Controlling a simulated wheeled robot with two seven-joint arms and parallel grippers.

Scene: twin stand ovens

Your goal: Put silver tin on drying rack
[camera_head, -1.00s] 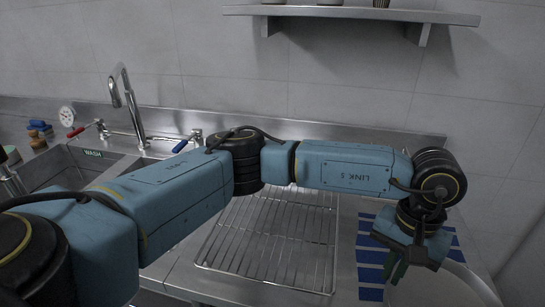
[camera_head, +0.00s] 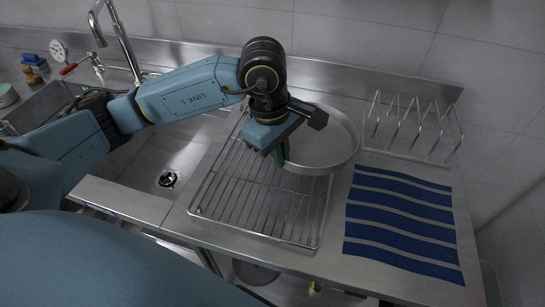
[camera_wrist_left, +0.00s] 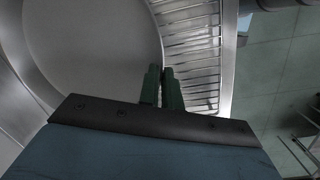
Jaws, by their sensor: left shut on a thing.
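The silver tin (camera_head: 328,142) is a round, shallow pan over the back right part of the wire drying rack (camera_head: 213,208). It overhangs the rack's right side, and I cannot tell whether it touches the wires. My left gripper (camera_head: 281,155) is shut on the tin's rim at its left side. In the left wrist view the green fingers (camera_wrist_left: 163,88) are closed together at the rim of the tin (camera_wrist_left: 90,45), with the rack's wires (camera_wrist_left: 190,40) beside it. My right gripper is out of view.
A blue-striped cloth (camera_head: 403,222) lies right of the rack. A wire plate stand (camera_head: 412,130) is behind it by the back wall. A sink with a tall tap (camera_head: 122,40) is at the left. The front of the drying rack is clear.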

